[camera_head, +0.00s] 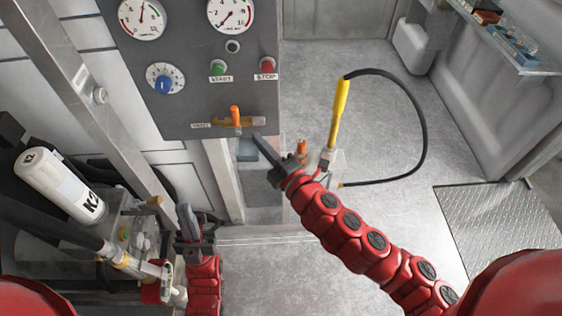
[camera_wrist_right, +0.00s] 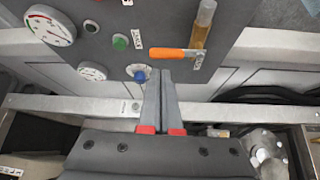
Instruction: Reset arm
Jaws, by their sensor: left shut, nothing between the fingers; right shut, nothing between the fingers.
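My right arm comes in from the lower right in the head view. Its gripper (camera_head: 258,138) is shut and empty, just below the lower edge of the grey control panel (camera_head: 185,60). In the right wrist view its two fingers (camera_wrist_right: 161,74) lie close together, pointing toward the panel, with nothing between them. My left gripper (camera_head: 184,208) is shut and empty at the lower left, beside the machine with the white K2 bottle (camera_head: 62,187). An orange lever (camera_head: 235,115) is on the panel, above my right gripper; it also shows in the right wrist view (camera_wrist_right: 176,53).
The panel carries gauges (camera_head: 142,17), a blue knob (camera_head: 163,85), a green start button (camera_head: 218,68) and a red stop button (camera_head: 267,66). A yellow grease tool (camera_head: 339,112) with a black hose (camera_head: 424,130) stands right of my right gripper. Grey floor (camera_head: 310,65) lies clear behind.

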